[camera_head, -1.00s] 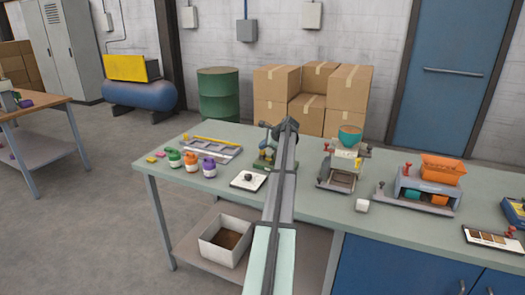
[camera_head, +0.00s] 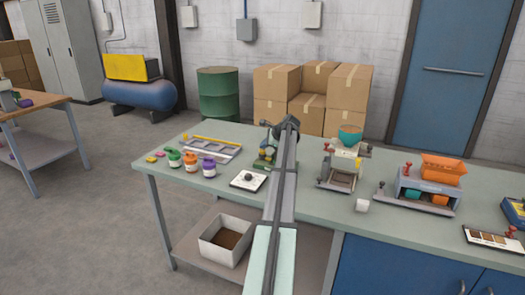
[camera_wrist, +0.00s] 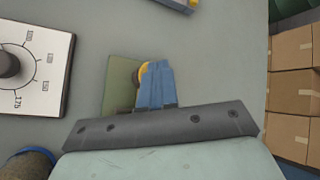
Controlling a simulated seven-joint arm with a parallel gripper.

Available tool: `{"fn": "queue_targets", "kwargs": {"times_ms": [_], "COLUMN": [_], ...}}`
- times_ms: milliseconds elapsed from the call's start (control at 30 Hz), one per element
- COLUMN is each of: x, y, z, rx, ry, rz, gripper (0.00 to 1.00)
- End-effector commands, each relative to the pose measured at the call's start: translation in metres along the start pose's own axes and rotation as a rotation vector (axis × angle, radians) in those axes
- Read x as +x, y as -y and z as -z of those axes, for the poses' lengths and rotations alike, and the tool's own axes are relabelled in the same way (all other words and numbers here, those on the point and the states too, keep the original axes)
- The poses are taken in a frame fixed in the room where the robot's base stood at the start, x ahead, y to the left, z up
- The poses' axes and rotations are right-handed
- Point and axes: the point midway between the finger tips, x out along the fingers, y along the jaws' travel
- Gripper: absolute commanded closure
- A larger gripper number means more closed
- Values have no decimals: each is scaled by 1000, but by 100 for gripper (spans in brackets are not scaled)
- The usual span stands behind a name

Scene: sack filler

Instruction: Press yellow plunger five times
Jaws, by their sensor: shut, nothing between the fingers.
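The yellow plunger (camera_wrist: 143,70) shows in the wrist view as a small yellow rounded edge, mostly hidden behind my fingers. It is above a flat green base (camera_wrist: 117,85). My gripper (camera_wrist: 155,64) is shut and empty; its blue fingers overlap the plunger's right side. I cannot tell whether the fingertips touch the plunger or are just above it. In the head view the small green device (camera_head: 263,160) stands on the bench, partly covered by my arm, and the plunger cannot be made out there.
A white dial plate with a black knob (camera_head: 248,178) lies left of the device, also in the wrist view (camera_wrist: 52,60). A grey tray (camera_head: 212,150) and several small coloured jars (camera_head: 190,161) are farther left. A machine with a teal bowl (camera_head: 350,135) stands to the right.

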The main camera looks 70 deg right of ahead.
Motion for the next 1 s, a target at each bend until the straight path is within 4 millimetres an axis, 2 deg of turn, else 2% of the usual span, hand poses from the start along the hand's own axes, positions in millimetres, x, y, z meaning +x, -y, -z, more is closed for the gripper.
{"fn": "queue_targets", "kwargs": {"times_ms": [533,1000], "x": [-6,-32], "y": [6,25], "z": [-6,-25], "rx": [-2,-3], "ry": [2,2], "rz": [4,5], "gripper": [100,100]}}
